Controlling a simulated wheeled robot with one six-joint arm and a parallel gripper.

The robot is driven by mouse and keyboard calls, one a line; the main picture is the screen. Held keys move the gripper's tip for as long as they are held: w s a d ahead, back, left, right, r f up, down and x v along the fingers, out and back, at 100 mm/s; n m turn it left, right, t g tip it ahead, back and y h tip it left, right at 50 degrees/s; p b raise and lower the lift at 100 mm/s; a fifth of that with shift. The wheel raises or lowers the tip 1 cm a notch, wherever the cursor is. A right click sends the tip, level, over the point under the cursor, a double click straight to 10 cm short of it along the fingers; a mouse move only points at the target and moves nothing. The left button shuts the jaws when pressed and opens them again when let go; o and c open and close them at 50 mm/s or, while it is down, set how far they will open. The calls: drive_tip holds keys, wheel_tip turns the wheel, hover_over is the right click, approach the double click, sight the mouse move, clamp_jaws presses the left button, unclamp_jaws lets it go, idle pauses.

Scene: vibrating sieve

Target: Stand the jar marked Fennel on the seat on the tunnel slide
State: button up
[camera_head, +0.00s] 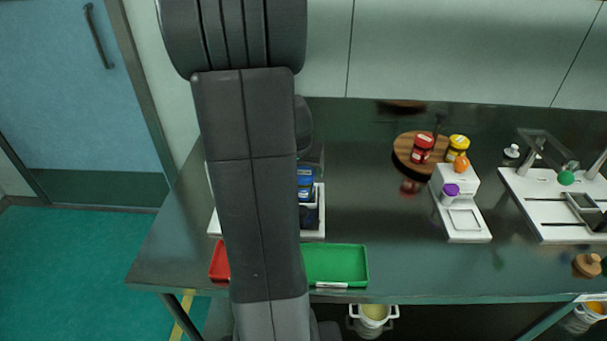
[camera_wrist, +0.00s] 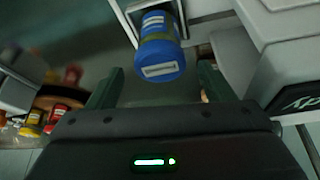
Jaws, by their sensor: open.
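A jar with a blue lid (camera_wrist: 160,62) and pale labels is in the wrist view, beside a white frame; its lettering is too small to read. My gripper (camera_wrist: 160,85) is open, with one finger to each side of the view and the jar ahead of the gap between them. I cannot tell whether they touch it. In the head view blue items (camera_head: 306,180) show partly behind my arm. A white base with posts and a clear cover (camera_head: 545,212), perhaps the tunnel slide, stands at the right. No jar is readable as Fennel.
A round wooden board (camera_head: 403,152) holds a red jar (camera_head: 422,148) and a yellow-lidded jar (camera_head: 457,147). A green tray (camera_head: 345,262) and red tray (camera_head: 219,262) lie in front. The table's middle is clear.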

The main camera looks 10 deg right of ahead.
drive_tip(key=v, duration=0.5)
